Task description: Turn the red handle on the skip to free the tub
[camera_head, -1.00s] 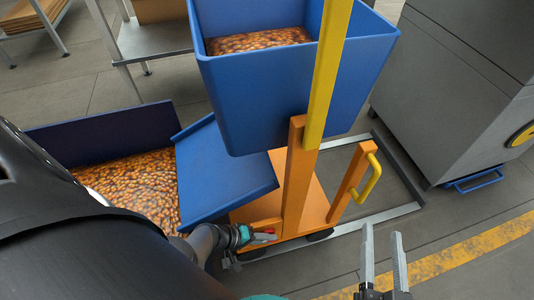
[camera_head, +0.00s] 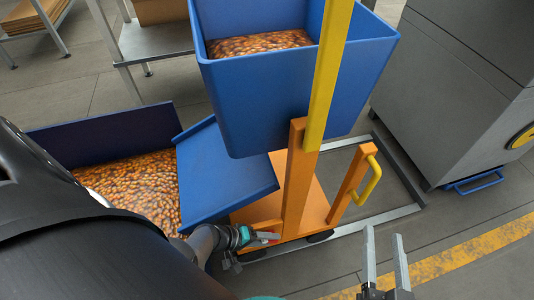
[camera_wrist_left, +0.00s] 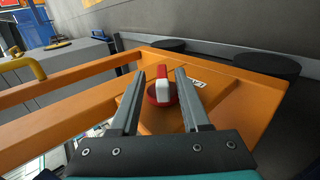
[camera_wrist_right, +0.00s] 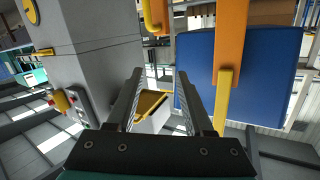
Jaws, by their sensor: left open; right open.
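The red handle (camera_head: 266,236) is low on the orange frame (camera_head: 294,190). In the left wrist view the red handle (camera_wrist_left: 162,72) has a white part and a round red base on an orange plate. My left gripper (camera_wrist_left: 160,72) is open, its fingers on either side of the handle; I cannot tell whether they touch it. In the head view my left gripper (camera_head: 250,240) is partly hidden by its own arm. A large blue tub (camera_head: 240,110) holding many amber pieces is up against the orange post. My right gripper (camera_head: 384,243) is open and empty over the floor.
A lower blue container (camera_head: 100,130) with amber pieces and a blue sloping panel (camera_head: 225,170) lie left of the post. A yellow grab handle (camera_head: 370,182) sits on the orange frame. A grey cabinet (camera_head: 440,110) stands right. The floor at front right is clear.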

